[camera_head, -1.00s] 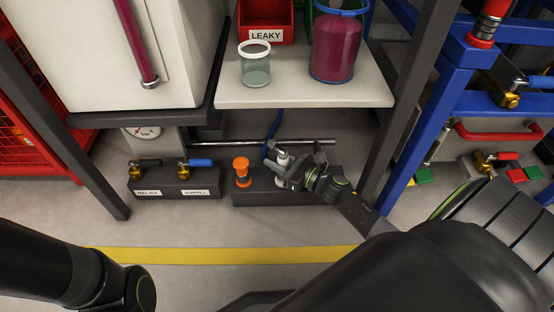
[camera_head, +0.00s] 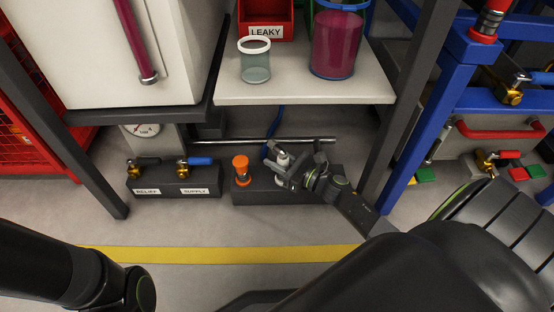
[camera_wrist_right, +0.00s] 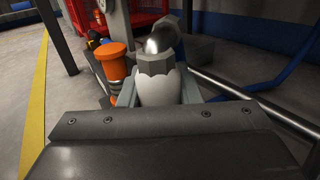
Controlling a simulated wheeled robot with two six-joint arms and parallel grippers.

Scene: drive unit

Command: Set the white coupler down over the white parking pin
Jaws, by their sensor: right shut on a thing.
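My right gripper (camera_head: 282,170) is shut on the white coupler (camera_head: 283,158), which stands roughly upright between the fingers, above or at the dark block (camera_head: 325,190). In the right wrist view the coupler (camera_wrist_right: 158,84) sits between the fingers, its white body below a grey metal elbow. A small white patch shows just below the fingers in the head view; I cannot tell if it is the white parking pin or part of the coupler. Whether the coupler touches the pin is hidden. My left gripper is out of view; only part of that arm shows.
An orange fitting (camera_head: 240,168) stands on the same block, left of my gripper. A valve block (camera_head: 174,182) with RELIEF and SUPPLY labels lies further left. A metal bar (camera_head: 235,142) and blue hose (camera_head: 273,124) run behind. A shelf (camera_head: 300,95) overhangs; a post (camera_head: 385,150) stands right.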

